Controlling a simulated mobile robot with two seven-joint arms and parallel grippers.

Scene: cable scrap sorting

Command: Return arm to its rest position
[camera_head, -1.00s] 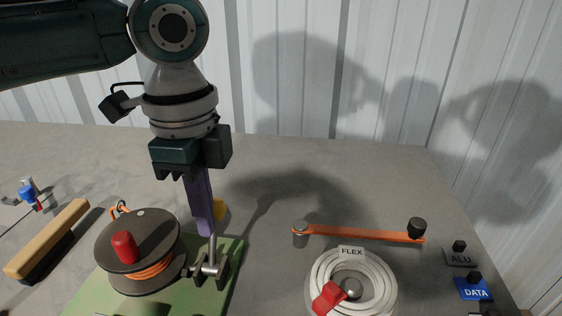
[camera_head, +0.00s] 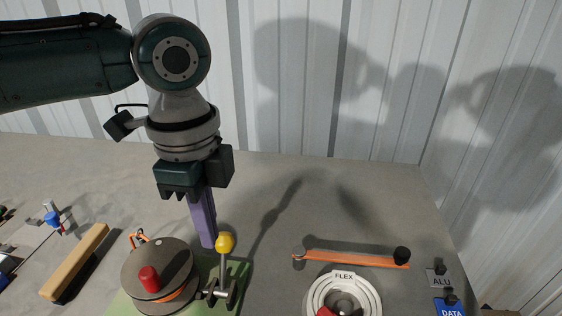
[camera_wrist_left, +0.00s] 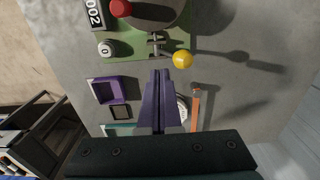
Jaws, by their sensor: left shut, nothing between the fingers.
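My left gripper (camera_head: 206,240) hangs pointing down from the arm that comes in from the left in the head view. Its long purple fingers are shut together with nothing between them. They also show closed in the left wrist view (camera_wrist_left: 160,75). My right gripper is not in view.
A green board (camera_head: 236,270) carries the reel. An orange bar (camera_head: 350,258) and a white FLEX coil (camera_head: 318,292) lie to the right, with ALU (camera_head: 440,281) and DATA (camera_head: 449,308) tags beyond. The back of the table is clear.

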